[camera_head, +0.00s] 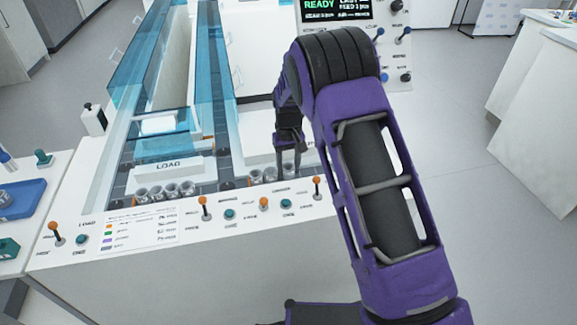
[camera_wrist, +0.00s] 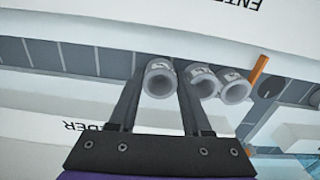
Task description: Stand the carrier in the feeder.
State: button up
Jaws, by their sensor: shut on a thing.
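My gripper (camera_head: 289,171) reaches down at the right end of a short row of grey cups on the console's front track. In the wrist view, my gripper (camera_wrist: 157,66) has its two dark fingers on either side of a grey, open-mouthed cup-like carrier (camera_wrist: 159,82), shut on it. The carrier's mouth faces the camera. I cannot tell whether its base touches the track. A white surface (camera_wrist: 40,137) below it carries letters ending in "DER", probably the feeder's label; the rest is hidden by my gripper.
Two similar cups (camera_wrist: 218,84) stand close to the right of the held one, beside an orange pin (camera_wrist: 259,68). Several more cups (camera_head: 165,191) stand before the LOAD block (camera_head: 173,166). Blue clear walls (camera_head: 213,75) flank the lanes. Knobbed levers (camera_head: 205,207) line the front panel.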

jog(key=shift+f, duration=0.15)
jog(key=o, duration=1.1)
jog(key=shift+c, duration=0.2)
jog(key=shift+a, duration=0.15)
notch_tip(320, 180, up, 17)
jog(key=p, duration=0.2)
jog(key=shift+d+r+p, duration=0.2)
jog(key=shift+p, duration=0.15)
